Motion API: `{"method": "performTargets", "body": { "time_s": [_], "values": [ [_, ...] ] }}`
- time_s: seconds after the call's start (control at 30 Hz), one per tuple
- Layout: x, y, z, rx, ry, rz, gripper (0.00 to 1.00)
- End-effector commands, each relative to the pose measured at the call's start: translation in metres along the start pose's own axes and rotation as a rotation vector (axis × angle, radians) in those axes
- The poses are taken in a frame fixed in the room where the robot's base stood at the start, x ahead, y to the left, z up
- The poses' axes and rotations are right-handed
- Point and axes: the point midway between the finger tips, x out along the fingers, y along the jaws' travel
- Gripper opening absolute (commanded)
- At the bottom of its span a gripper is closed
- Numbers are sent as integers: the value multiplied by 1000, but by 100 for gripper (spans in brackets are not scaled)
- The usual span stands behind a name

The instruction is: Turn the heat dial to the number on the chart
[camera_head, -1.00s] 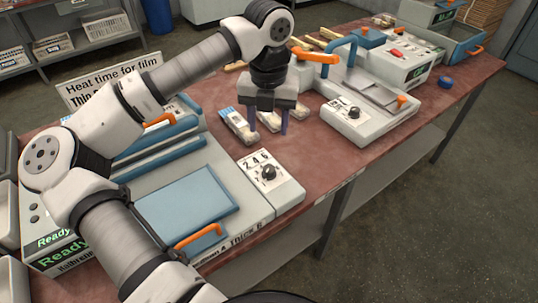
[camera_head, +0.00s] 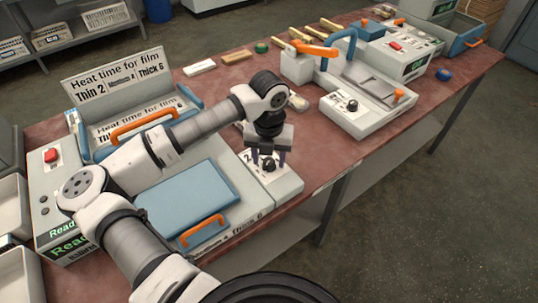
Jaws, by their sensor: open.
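The near press (camera_head: 190,200) is a grey machine with a blue plate and orange handles. Its heat dial (camera_head: 268,164) is a black knob on a white number panel at the right front corner. My gripper (camera_head: 267,160) is above this dial, its two dark fingers pointing down on either side of the knob. It is open; I cannot tell whether the fingers touch the knob. The arm hides most of the panel numbers. The chart (camera_head: 120,70) stands at the back and reads "Heat time for film", Thin 2, Medium with an unclear number, Thick 6.
A second machine (camera_head: 370,115) with its own black dial (camera_head: 352,105) stands to the right on the red-brown table (camera_head: 318,160). A red button (camera_head: 51,155) is on the near press's left side. Wooden pieces and a green round item (camera_head: 262,47) lie at the back.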

Motion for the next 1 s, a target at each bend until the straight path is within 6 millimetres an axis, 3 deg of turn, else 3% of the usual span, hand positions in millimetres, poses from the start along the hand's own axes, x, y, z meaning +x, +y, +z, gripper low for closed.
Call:
{"method": "performTargets", "body": {
  "time_s": [0.13,0.5,0.77,1.0],
  "values": [
    [0,0,0,0,0,0,50],
    [0,0,0,0,0,0,6],
    [2,0,0,31,0,0,6],
    [6,0,0,161,-1,3,6]
  ]
}}
